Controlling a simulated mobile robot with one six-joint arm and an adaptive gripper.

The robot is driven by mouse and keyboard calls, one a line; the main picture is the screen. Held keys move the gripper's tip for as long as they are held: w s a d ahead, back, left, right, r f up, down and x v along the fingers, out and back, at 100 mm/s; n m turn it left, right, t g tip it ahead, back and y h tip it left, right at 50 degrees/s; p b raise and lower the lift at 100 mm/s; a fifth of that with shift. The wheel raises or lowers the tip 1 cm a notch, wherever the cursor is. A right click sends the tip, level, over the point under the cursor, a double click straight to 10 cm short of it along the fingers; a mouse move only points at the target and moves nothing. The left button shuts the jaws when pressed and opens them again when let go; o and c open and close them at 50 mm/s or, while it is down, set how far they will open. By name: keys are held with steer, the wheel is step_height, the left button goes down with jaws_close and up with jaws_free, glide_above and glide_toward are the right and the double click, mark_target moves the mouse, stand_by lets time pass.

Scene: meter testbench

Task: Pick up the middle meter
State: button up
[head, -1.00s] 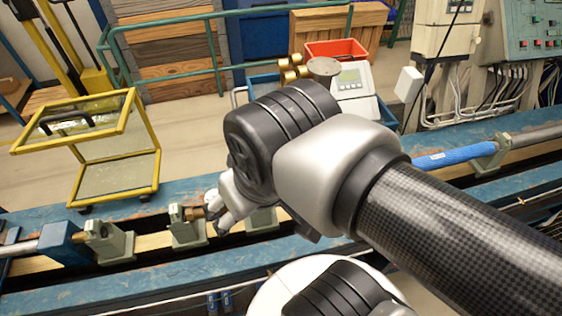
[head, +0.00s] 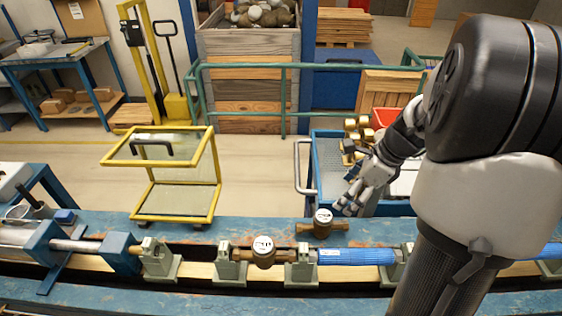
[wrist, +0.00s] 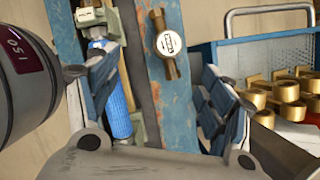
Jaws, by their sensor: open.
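A brass meter with a white round face (head: 322,222) lies on the blue beam along the bench's far side. The same meter shows in the wrist view (wrist: 170,43), beyond my fingers and between their directions. A second brass meter (head: 263,250) sits in the bench line between two grey-green clamps. I cannot tell which one is the middle meter. My gripper (head: 350,198) is open and empty, above and just to the right of the loose meter, apart from it. In the wrist view my gripper's spread fingers (wrist: 165,100) have no meter between them.
A blue cylinder (head: 355,257) lies in the line right of the clamps. A blue cart (head: 330,170) with several brass fittings stands behind the bench, close to my gripper. A yellow-framed trolley (head: 175,180) stands behind, left. Open floor lies between them.

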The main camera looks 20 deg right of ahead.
steer(key=d+f+m, duration=0.1)
steer(key=b, duration=0.4)
glide_above(325, 216)
steer(key=s, duration=0.2)
steer(key=f, duration=0.6)
steer(key=d+f, duration=0.1)
steer(key=f, duration=0.2)
steer(key=shift+f, duration=0.4)
steer(key=shift+w+b+x, duration=0.15)
steer(key=shift+b+x, duration=0.5)
steer(key=shift+x, duration=0.95)
steer(key=shift+w+b+x, duration=0.15)
steer(key=shift+b+x, duration=0.5)
steer(key=shift+x, duration=0.95)
steer(key=shift+d+r+t, duration=0.15)
steer(key=shift+t, duration=0.15)
steer(key=shift+c, duration=0.4)
jaws_close()
